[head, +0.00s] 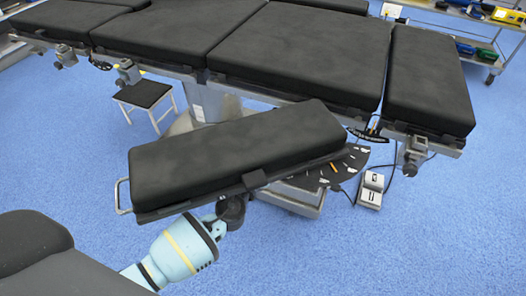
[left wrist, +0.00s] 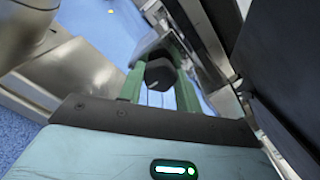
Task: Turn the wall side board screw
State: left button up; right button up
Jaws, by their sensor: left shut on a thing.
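The side board (head: 235,155) is a long black padded board. It sticks out, slightly tilted in the picture, in front of the operating table (head: 300,50). Its screw is a dark round knob (head: 234,209) under the board's near edge. My left gripper (head: 221,222) reaches up from below and is shut on this screw. In the left wrist view the black screw (left wrist: 160,72) sits between the green fingers of my left gripper (left wrist: 160,90). The gripper partly hides the screw. My right gripper is in neither view.
A metal handle (head: 121,196) sticks out at the board's left end. A white-legged stool (head: 146,98) stands behind it. A foot pedal (head: 370,188) with cables lies on the blue floor to the right. A trolley (head: 470,35) is at the back right. The front right floor is clear.

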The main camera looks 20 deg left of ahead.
pick_arm(q)
jog(key=shift+m, duration=1.1)
jog(key=shift+p, duration=0.3)
jog(key=o, duration=1)
jog(key=s, duration=0.7)
jog(key=shift+s+a+p, duration=0.15)
jog(key=shift+s+p, duration=0.25)
